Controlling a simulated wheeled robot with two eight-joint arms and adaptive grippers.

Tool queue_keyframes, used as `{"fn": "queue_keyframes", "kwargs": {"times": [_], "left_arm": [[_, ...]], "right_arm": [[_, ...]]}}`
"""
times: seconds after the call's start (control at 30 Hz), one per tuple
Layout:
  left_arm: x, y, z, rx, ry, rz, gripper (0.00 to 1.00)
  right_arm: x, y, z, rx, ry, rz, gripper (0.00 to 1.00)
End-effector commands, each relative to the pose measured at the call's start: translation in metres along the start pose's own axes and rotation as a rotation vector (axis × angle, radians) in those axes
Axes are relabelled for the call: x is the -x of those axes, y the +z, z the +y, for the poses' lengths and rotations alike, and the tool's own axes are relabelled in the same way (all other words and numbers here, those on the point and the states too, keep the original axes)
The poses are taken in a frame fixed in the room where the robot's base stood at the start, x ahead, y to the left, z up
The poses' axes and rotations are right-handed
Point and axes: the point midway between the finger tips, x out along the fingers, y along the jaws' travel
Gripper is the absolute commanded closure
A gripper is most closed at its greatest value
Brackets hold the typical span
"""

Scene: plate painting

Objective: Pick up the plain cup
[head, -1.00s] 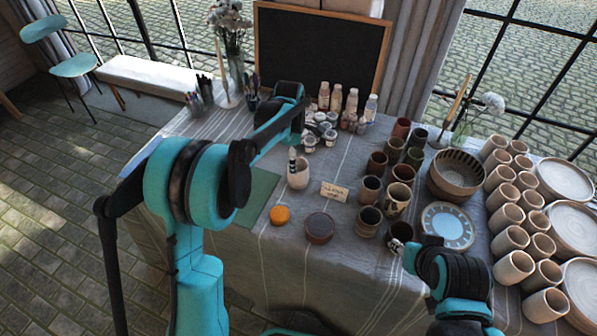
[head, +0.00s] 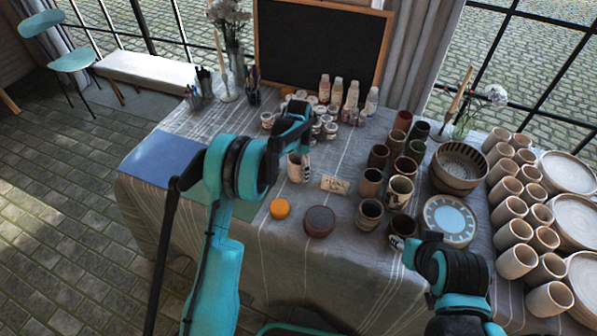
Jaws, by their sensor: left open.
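The plain cup (head: 294,171), pale cream and upright, stands on the cloth-covered table near the middle of the head view. My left gripper (head: 304,166) is open and reaches down at the cup's rim, overlapping its right side. Whether a finger is inside the cup or touches it, I cannot tell. My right gripper (head: 398,243) is low at the right, by a dark brown cup (head: 403,224); its fingers are mostly hidden.
A small card (head: 334,185) stands right of the plain cup. An orange sponge (head: 279,209) and a round dark-topped disc (head: 320,221) lie in front. Paint jars (head: 331,130) stand behind. Brown cups (head: 370,183), a bowl (head: 459,167) and a plate (head: 449,220) fill the right.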

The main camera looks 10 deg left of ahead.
Motion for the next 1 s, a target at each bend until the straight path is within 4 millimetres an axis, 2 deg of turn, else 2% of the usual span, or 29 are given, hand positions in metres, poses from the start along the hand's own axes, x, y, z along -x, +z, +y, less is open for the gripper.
{"fn": "queue_keyframes", "kwargs": {"times": [0.2, 0.27, 0.43, 0.47, 0.77, 1.0], "left_arm": [[-0.002, 0.000, 0.000, -0.001, 0.000, 0.000, 0.09], [-0.001, 0.000, 0.000, -0.001, 0.000, 0.000, 0.22], [-0.001, 0.000, 0.000, -0.001, 0.000, 0.000, 0.67], [-0.001, 0.000, 0.000, -0.001, 0.000, 0.000, 0.71], [0.000, 0.000, 0.000, -0.001, 0.000, 0.000, 0.71], [0.024, 0.000, 0.000, -0.001, 0.000, 0.000, 0.71]], "right_arm": [[0.000, 0.000, 0.000, 0.000, 0.000, 0.000, 0.60], [0.000, 0.000, 0.000, 0.000, 0.000, 0.000, 0.60], [0.000, 0.000, 0.000, 0.000, 0.000, 0.000, 0.60], [0.000, 0.000, 0.000, 0.000, 0.000, 0.000, 0.60], [0.001, -0.001, 0.000, 0.000, 0.000, 0.000, 0.60], [0.010, -0.007, 0.000, 0.000, 0.000, 0.000, 0.60]]}}
